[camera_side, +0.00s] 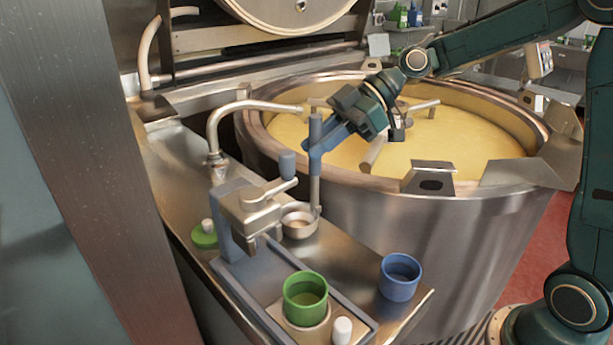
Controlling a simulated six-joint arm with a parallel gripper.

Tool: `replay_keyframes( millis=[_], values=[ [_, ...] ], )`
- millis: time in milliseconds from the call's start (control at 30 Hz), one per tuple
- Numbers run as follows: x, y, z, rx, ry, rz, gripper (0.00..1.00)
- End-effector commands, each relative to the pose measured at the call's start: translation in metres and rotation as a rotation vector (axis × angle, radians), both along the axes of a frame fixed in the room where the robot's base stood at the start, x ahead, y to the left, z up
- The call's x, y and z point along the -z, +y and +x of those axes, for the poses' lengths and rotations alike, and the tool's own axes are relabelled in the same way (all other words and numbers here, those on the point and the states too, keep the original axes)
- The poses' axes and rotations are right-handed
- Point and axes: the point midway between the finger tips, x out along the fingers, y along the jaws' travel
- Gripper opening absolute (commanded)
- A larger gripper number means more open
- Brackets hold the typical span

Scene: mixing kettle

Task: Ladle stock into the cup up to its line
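My gripper (318,142) is shut on the upper handle of the ladle (315,190), which hangs upright. The ladle's small steel bowl (298,224) is low over the steel side shelf, beside the grey lever device. I cannot tell whether the bowl touches anything or holds liquid. The kettle (390,215) is full of yellow stock (455,140), behind and right of the ladle. No fill line is readable on either cup.
The grey lever device (250,210) stands close left of the ladle. A bent steel spout (240,108) reaches over the kettle rim. Stirring arms (373,155) stick out of the stock. A green lid (204,236) and a white knob (342,330) are near the device.

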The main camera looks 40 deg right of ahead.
Motion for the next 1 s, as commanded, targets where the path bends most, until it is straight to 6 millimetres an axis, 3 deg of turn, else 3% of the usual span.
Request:
replay_keyframes(
  millis=[333, 1000],
  values=[
    [-0.007, 0.0, 0.0, -0.001, -0.003, 0.0, 0.0],
    [-0.054, 0.0, 0.0, 0.0, -0.004, 0.0, 0.0]
  ],
)
